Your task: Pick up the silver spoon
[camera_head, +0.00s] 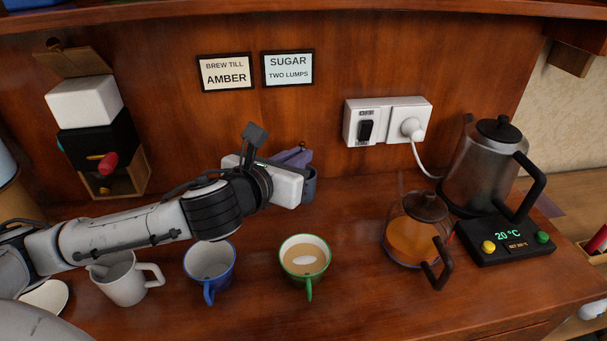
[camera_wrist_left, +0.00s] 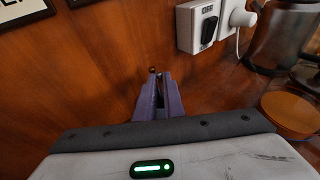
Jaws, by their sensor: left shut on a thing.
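My left gripper (camera_head: 302,156) reaches in from the left over the counter at the back, its purple fingers closed. In the left wrist view the fingers (camera_wrist_left: 160,98) are nearly together around something thin, with a small dark knob (camera_wrist_left: 153,70) showing at their far tips. This looks like the end of the silver spoon's handle; the rest is hidden by the fingers and the gripper body. A grey-blue pot (camera_head: 310,187) stands just beneath and behind the gripper, partly hidden. I cannot tell whether the spoon's lower part is inside it. My right gripper is not in view.
A white mug (camera_head: 127,285), a blue mug (camera_head: 210,262) and a green-rimmed mug (camera_head: 304,262) stand in front. A glass teapot (camera_head: 415,235) and a kettle (camera_head: 480,165) on its base are at right. A socket (camera_head: 372,121) is on the back wall.

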